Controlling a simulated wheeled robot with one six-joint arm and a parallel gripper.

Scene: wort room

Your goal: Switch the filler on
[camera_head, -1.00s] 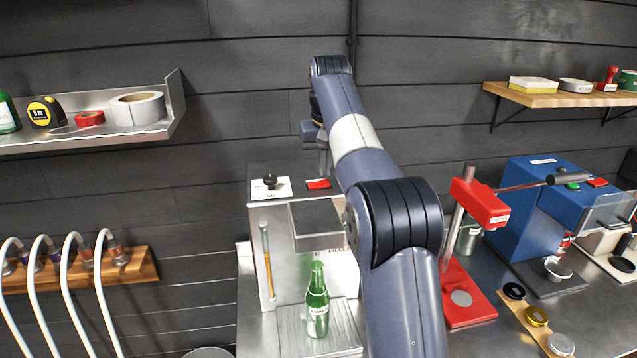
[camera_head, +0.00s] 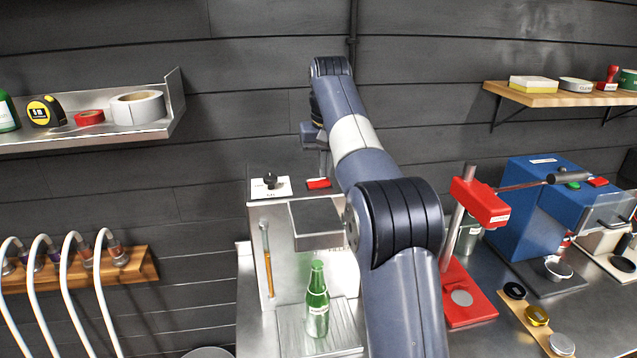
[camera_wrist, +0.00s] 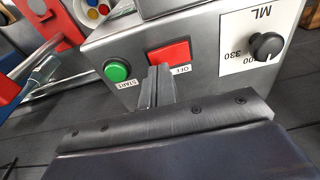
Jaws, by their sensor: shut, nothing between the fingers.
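The filler (camera_head: 270,230) is a steel box on the bench, with a dial on a white plate and a red switch (camera_head: 318,183) on its top. In the wrist view the red switch (camera_wrist: 169,55) is labelled OFF on its near side, beside a green START button (camera_wrist: 117,70) and the volume dial (camera_wrist: 266,46) marked ML. My gripper (camera_wrist: 160,72) is shut and empty, its fingertips at the red switch's lower left edge; I cannot tell if they touch it. My arm hides part of the filler in the head view. A green bottle (camera_head: 317,300) stands upright on the filler's tray (camera_head: 345,335).
A red press stand (camera_head: 480,205) and a blue machine (camera_head: 545,215) stand to the right. A strip with several caps (camera_head: 537,316) lies at front right. Wall shelves hang at left (camera_head: 140,130) and right (camera_head: 560,98); hoses hang at lower left.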

